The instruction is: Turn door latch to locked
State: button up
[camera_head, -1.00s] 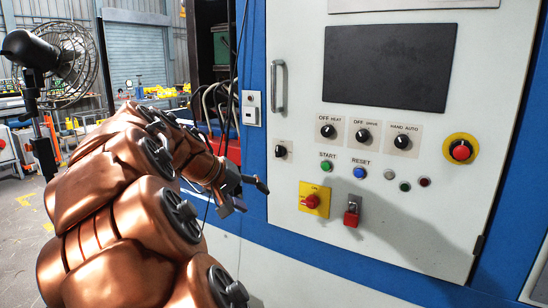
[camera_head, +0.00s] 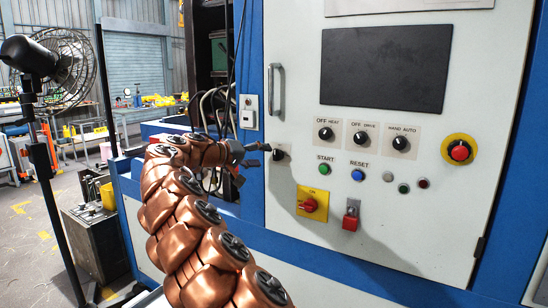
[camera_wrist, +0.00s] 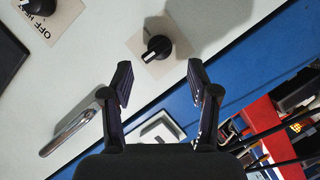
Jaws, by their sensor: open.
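The door latch is a small black knob with a white mark on a pale square plate, near the left edge of the cabinet door. In the head view the latch (camera_head: 281,153) is just right of my gripper (camera_head: 262,152), which partly overlaps its plate. In the wrist view the latch (camera_wrist: 158,47) lies ahead of my gripper (camera_wrist: 160,70), roughly centred between the two open fingertips and a little beyond them. The fingers are apart and empty. I see no contact with the knob.
The door (camera_head: 300,90) carries a metal handle (camera_head: 276,90) above the latch. Selector knobs (camera_head: 361,137), a green start button (camera_head: 324,169) and a red switch on yellow (camera_head: 310,204) are to the right. Cables (camera_head: 212,110) hang left of the door. A fan (camera_head: 50,70) stands at far left.

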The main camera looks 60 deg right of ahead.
aim_at(274, 158)
jog(key=shift+p+x, duration=0.45)
jog(key=shift+x, duration=2.55)
jog(key=shift+c, duration=0.3)
jog(key=shift+f, duration=0.1)
jog(key=c, duration=0.9)
jog(key=shift+c, duration=0.2)
jog(key=shift+f+n, duration=0.15)
jog(key=shift+n, duration=0.15)
jog(key=o, duration=0.9)
jog(key=shift+w, duration=0.1)
jog(key=shift+o, duration=0.5)
